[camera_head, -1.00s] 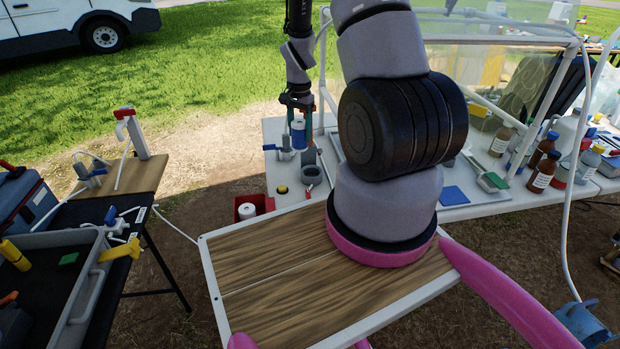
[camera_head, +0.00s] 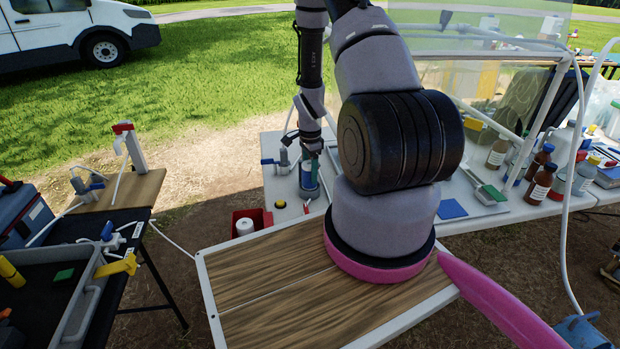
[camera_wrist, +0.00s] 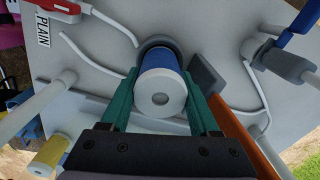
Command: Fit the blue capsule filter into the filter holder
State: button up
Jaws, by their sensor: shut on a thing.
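The blue capsule filter (camera_head: 309,178) with a white end is held between the two green fingers of my gripper (camera_head: 311,160). The grey filter holder (camera_head: 309,192) is directly under the filter in the head view. In the wrist view the holder's dark curved rim (camera_wrist: 155,42) shows around the filter's far side. I cannot tell how deep the filter sits in it.
A grey valve with a blue handle (camera_head: 283,159) stands just left of the holder on the white table (camera_head: 455,185). A red-handled tool (camera_head: 306,206) lies in front. A red bin (camera_head: 245,222) with a white roll is at the front left. Bottles (camera_head: 541,178) stand far right.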

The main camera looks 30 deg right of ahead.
jog(key=shift+f, duration=1.15)
jog(key=shift+f, duration=0.2)
jog(key=o, duration=1.1)
